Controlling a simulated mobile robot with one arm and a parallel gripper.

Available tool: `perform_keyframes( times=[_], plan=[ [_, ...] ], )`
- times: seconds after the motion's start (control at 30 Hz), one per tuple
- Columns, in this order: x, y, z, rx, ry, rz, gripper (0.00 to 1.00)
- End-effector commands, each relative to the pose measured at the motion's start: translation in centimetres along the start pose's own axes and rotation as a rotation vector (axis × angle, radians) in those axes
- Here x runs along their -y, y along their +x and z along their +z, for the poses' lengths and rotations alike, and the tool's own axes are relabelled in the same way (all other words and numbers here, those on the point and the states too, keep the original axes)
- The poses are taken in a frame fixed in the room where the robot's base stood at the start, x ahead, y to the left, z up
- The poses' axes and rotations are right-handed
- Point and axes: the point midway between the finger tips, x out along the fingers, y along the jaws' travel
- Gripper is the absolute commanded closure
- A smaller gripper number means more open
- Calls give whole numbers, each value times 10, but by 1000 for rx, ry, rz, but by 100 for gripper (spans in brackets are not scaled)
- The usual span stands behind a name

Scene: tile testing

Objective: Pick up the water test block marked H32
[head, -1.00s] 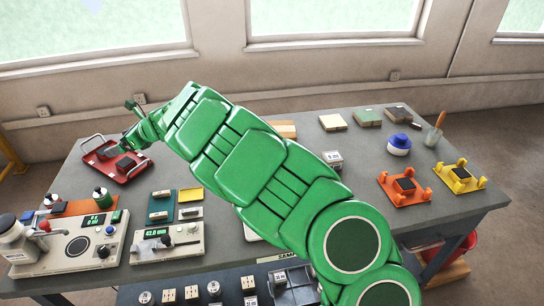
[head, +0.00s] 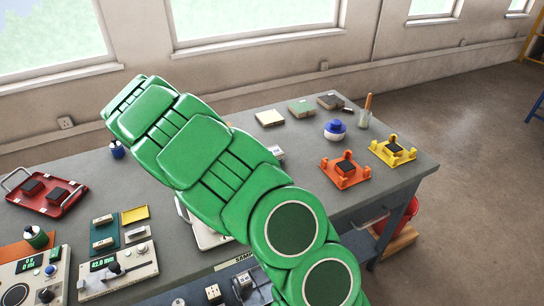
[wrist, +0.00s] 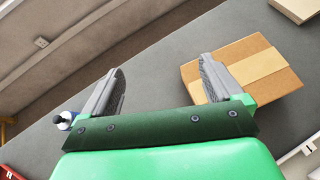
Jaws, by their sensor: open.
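No H32 mark is legible in either view, so I cannot tell which block it is. Two dark blocks sit in the red tray (head: 50,209) at the left of the head view, a left one (head: 32,187) and a right one (head: 57,195). Another dark block (head: 346,166) sits in an orange stand (head: 340,183), and one (head: 397,147) in a yellow stand (head: 404,158). My gripper (wrist: 162,75) is open and empty in the wrist view, with its right finger overlapping a cardboard box (wrist: 282,78). The arm hides my gripper in the head view.
Meters (head: 118,275) and small samples crowd the table's front left. A blue-and-white bottle (wrist: 65,120) stands left of my gripper in the wrist view. Flat tiles (head: 301,108) and a blue-lidded jar (head: 335,130) are at the back right.

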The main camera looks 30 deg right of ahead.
Motion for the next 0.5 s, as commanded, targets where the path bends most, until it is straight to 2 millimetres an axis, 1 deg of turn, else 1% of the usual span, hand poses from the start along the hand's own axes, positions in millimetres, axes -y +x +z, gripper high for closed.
perform_keyframes(
  times=[0.03,0.07,0.1,0.17,0.2,0.27,0.3,0.4,0.5],
  plan=[
    [22,2,1,5,40,-72,6],
    [35,2,2,8,64,-115,6],
    [54,2,3,13,97,-175,6],
    [81,1,4,23,144,-265,6],
    [98,-2,3,30,174,-323,6],
    [124,-6,2,41,217,-411,6],
    [141,-11,1,49,245,-471,6],
    [180,-24,-3,71,309,-610,6],
    [207,-36,-6,92,350,-715,6]
  ],
)
